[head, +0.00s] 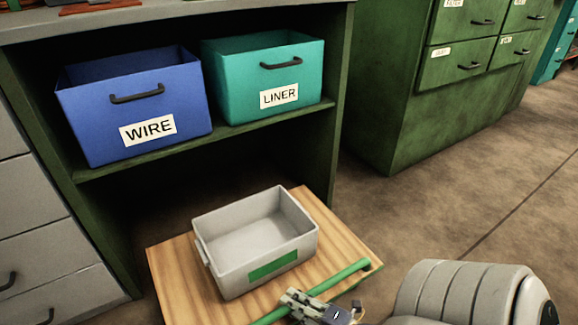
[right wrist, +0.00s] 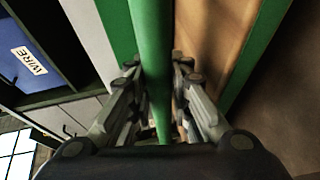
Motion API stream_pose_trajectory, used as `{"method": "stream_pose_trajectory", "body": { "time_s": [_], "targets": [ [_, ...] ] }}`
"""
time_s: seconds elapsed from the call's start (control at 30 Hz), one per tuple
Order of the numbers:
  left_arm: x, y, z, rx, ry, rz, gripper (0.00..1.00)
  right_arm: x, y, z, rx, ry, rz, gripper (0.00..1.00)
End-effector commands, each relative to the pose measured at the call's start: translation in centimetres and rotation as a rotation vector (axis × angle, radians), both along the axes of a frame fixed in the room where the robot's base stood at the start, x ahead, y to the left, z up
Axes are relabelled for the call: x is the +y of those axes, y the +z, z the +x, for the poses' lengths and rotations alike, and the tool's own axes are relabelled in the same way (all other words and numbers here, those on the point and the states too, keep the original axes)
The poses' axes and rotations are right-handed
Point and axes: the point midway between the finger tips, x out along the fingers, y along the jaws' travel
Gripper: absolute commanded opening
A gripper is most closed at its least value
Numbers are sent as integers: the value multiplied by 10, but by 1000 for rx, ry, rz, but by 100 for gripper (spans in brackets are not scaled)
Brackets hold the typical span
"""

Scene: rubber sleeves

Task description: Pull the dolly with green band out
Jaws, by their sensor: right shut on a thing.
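The dolly (head: 175,262) is a flat wooden platform low at the foot of the green shelf unit, its near part standing out in front. A green bar handle (head: 345,277) runs along its near edge. A grey open bin (head: 215,275) with a green band (head: 274,264) rests on it and looks empty. My right gripper (head: 300,302) is shut on the green handle. In the right wrist view, the handle (right wrist: 150,60) passes between the two fingers, with the dolly's wood (right wrist: 215,45) beside it. My left gripper is not in view.
Above, a blue WIRE bin (head: 85,120) and a teal LINER bin (head: 225,85) sit on the shelf (head: 150,165). Grey drawers (head: 35,205) stand left of the dolly. Green drawer cabinets (head: 400,120) stand at the back right. The brown floor (head: 450,190) at right is clear.

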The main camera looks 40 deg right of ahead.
Motion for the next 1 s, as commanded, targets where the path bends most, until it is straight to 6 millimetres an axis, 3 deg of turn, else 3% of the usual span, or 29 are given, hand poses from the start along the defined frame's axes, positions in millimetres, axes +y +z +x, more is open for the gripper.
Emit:
{"method": "stream_pose_trajectory", "body": {
  "time_s": [0.4, 0.43, 0.5, 0.87, 1.0],
  "targets": [
    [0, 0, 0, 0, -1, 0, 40, 2, 0, -2, -1, 2, 1, 0],
    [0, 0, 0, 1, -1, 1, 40, 2, 0, -2, -1, 2, 1, 23],
    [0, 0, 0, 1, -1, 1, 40, 1, 0, -2, -1, 2, 1, 39],
    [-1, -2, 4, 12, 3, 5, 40, 1, 0, -4, 0, 1, 0, 40],
    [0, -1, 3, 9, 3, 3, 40, -2, 2, -17, 3, 0, 1, 40]
  ]
}}
